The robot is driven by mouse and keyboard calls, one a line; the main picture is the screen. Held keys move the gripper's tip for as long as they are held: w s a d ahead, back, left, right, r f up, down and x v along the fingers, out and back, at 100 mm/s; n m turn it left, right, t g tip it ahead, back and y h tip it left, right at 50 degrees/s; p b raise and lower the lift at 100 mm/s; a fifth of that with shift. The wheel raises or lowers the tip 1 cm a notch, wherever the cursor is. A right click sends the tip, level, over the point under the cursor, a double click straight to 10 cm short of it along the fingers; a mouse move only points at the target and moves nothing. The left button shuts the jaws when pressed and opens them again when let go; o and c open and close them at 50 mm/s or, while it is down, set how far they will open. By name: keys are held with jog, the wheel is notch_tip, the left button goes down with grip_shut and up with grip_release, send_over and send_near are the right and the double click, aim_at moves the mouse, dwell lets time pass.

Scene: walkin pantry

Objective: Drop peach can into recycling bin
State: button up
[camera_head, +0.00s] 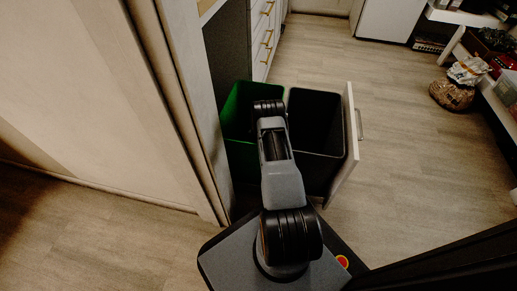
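A green bin (238,110) and a black bin (318,112) stand side by side in a pulled-out drawer with a pale front (349,140). Both bins are open at the top. No label shows which one is for recycling. My arm reaches up the picture over the area between the two bins and covers part of each. My gripper does not show; the arm's upper joint hides whatever lies beyond or below it. No peach can is visible.
A door frame and wall stand close on the left. The wooden floor (410,150) between is clear.

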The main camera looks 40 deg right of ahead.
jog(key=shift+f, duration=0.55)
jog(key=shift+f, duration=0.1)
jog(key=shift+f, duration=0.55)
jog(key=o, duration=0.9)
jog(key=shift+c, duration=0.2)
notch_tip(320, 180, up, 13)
jog(key=p, duration=0.5)
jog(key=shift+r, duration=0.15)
